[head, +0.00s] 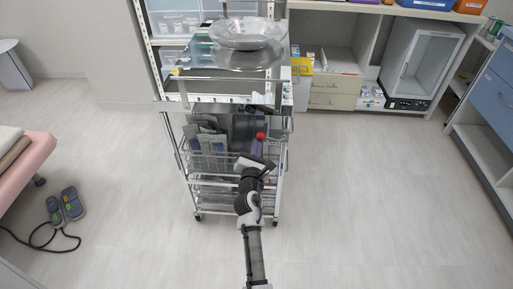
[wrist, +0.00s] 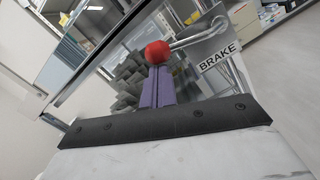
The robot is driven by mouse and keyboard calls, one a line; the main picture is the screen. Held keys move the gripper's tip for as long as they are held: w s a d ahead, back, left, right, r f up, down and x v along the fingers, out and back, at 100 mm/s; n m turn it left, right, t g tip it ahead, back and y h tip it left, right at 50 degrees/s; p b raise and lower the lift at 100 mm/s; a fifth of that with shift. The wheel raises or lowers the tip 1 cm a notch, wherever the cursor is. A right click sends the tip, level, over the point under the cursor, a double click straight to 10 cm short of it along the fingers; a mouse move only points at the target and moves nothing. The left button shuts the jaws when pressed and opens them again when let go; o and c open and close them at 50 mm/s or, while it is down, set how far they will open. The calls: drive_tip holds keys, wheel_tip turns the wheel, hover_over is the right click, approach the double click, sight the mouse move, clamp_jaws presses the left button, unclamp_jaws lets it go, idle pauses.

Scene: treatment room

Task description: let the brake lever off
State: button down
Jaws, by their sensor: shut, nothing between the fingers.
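The brake lever is a thin metal rod (wrist: 197,39) with a red ball knob (wrist: 157,53) at its end. It reaches left from beside a plate marked BRAKE (wrist: 217,57) in the wrist view. The red knob also shows small at the cart's right front in the head view (head: 260,136). My gripper (wrist: 157,72) has purple fingers, which are together and empty. Their tips are right at the knob's near side; I cannot tell whether they touch it. In the head view my gripper (head: 258,143) is just below the knob.
The wheeled metal cart (head: 185,168) carries wire baskets with grey packets (head: 212,143) and clear bowls (head: 246,35) on top. A foot pedal (head: 66,204) with a cable lies on the floor at left, by a pink bed (head: 28,160). Floor right of the cart is clear.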

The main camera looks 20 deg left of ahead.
sight(259, 135)
drive_tip(key=r+m, duration=0.1)
drive_tip(key=r+m+p, duration=0.2)
drive_tip(key=shift+d+m, duration=0.25)
drive_tip(key=shift+m, duration=0.15)
drive_tip(key=w+d+r+m+h+p, duration=0.1)
drive_tip(key=d+r+m+p, duration=0.4)
drive_tip(key=m, duration=0.6)
drive_tip(key=shift+w+d+r+g+p, duration=0.2)
drive_tip(key=shift+w+d+g+p, duration=0.2)
drive_tip(key=shift+p, duration=0.9)
